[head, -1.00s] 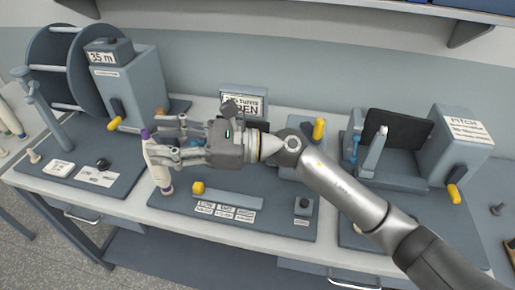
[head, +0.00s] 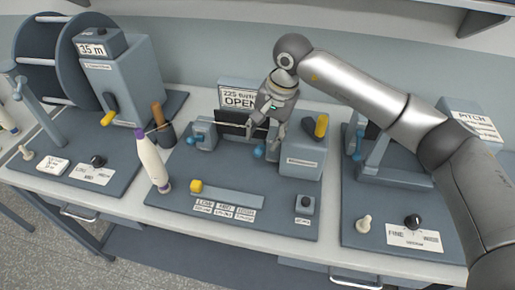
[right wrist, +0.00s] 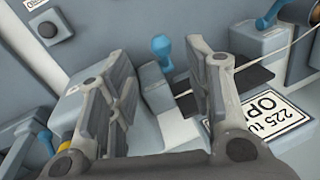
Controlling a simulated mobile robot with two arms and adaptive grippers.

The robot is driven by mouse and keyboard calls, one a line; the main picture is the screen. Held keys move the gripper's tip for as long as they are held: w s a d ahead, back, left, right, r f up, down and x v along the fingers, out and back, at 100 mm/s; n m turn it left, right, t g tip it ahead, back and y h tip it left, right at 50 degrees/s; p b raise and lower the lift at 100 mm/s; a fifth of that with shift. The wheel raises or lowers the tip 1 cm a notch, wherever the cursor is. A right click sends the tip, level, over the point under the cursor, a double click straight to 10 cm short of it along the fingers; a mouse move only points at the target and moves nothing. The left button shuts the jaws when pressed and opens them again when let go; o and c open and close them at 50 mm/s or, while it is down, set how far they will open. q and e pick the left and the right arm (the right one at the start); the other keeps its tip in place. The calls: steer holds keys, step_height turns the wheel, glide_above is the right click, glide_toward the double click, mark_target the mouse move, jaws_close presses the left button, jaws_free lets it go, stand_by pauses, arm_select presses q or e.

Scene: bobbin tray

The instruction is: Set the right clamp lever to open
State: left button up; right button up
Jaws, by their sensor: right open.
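In the right wrist view the blue lever (right wrist: 162,48) stands upright between my two fingers, apart from both as far as I can tell. My right gripper (head: 262,128) points down just above this clamp, open and empty, and hides part of it. The left clamp lever (head: 192,139), also blue, sits across the dark slot. My left gripper is not in view.
A sign (head: 240,98) reading "OPEN" stands behind the clamps. A thin thread (right wrist: 292,45) runs across the slot close to my fingers.

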mark_target(259, 149)
steer(key=p+x, duration=0.2)
steer(key=x, duration=0.5)
steer(key=shift+a, duration=0.1)
steer(key=shift+w+a+f+p, duration=0.15)
steer(key=shift+f+p, duration=0.2)
steer(key=shift+f, duration=0.3)
jaws_close()
